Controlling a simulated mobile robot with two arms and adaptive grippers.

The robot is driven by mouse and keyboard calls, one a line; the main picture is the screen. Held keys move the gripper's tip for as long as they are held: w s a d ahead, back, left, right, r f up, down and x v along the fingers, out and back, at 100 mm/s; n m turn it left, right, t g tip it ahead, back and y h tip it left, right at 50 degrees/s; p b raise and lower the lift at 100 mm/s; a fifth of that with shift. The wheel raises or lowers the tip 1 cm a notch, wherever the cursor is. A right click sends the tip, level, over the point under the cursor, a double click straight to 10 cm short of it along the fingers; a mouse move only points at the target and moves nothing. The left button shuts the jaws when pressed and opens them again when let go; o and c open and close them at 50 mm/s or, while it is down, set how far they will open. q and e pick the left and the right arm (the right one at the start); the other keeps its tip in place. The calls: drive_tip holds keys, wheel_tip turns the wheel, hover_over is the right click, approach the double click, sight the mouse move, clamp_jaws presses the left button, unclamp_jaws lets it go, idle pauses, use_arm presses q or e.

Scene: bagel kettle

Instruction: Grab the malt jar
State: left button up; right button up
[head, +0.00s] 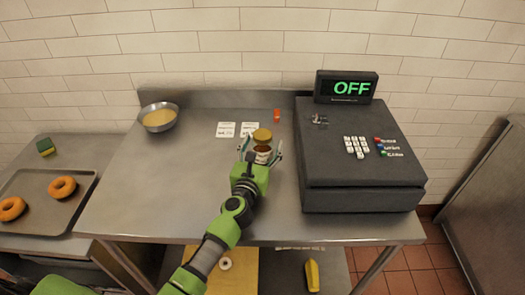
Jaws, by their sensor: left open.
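The malt jar (262,154) stands upright on the steel table (150,205), a small dark jar with a pale label and a gold-yellow lid (262,135). My left gripper (261,146) reaches in from the front, its fingers spread open on the left and right of the jar. Whether the fingers touch the jar cannot be told. The lower part of the jar is partly hidden by the green gripper body. My right gripper does not show.
A tray with bagels (37,211) is left.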

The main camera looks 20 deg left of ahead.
use_arm(q)
drive_tip(key=shift+c, duration=0.5)
drive_tip(key=c, duration=1.3)
drive_tip(key=shift+r, duration=0.1)
drive_tip(key=shift+c, duration=1)
